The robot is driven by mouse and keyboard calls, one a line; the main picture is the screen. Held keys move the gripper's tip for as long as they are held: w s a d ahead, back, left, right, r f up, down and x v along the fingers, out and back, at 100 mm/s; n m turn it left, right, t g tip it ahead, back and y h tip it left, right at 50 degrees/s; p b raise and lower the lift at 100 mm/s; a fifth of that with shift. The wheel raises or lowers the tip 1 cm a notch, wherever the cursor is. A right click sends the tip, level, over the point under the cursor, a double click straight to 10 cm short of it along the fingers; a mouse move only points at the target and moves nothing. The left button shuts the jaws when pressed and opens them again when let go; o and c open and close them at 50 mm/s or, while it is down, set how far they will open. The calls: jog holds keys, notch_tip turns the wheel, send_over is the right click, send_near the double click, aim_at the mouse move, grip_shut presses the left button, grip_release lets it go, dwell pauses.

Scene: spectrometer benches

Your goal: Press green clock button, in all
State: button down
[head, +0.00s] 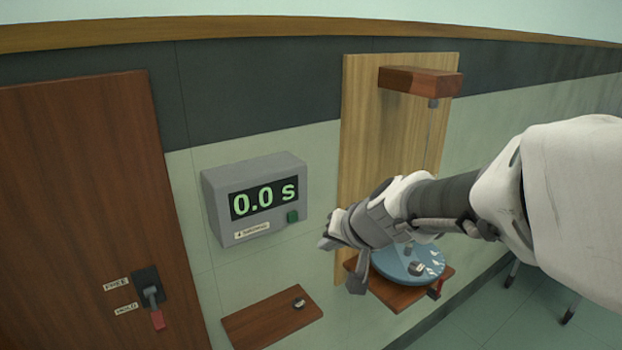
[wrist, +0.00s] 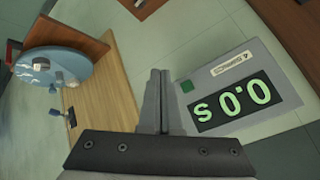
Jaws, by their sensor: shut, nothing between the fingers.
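The grey clock box (head: 228,170) hangs on the wall left of centre in the head view, and its display reads 0.0 s. The green button (head: 292,216) sits at the lower right of its front. In the wrist view the clock (wrist: 275,62) shows upside down at the right, with the green button (wrist: 187,86) at its near left corner. My gripper (head: 328,243) is shut and empty. It is to the right of the button in the head view, apart from it. In the wrist view the shut fingers (wrist: 159,75) point just left of the button.
A blue disc (head: 385,262) with small items stands on a wooden shelf before a tall wooden board (head: 365,130), with a wooden block (head: 410,80) on top. A small shelf (head: 255,325) holds a small metal piece. A FREE/HOLD lever (head: 152,295) is on the left.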

aim_at(295, 222)
jog(key=w+a+p, duration=0.3)
jog(key=w+a, duration=0.1)
jog(key=w, duration=0.2)
jog(key=shift+w+a+p, duration=0.25)
jog(key=shift+w+p, duration=0.05)
jog(key=shift+p, duration=0.1)
jog(key=shift+w, duration=0.1)
dwell(1.7)
jog(key=shift+w+a, duration=0.2)
jog(key=shift+w, duration=0.05)
jog(key=shift+w+a+p, duration=0.3)
jog(key=shift+w+p, duration=0.05)
jog(key=shift+w, duration=0.05)
dwell(0.8)
dwell(0.3)
jog(key=shift+s+d+b, duration=0.55)
jog(key=shift+s+b, duration=0.2)
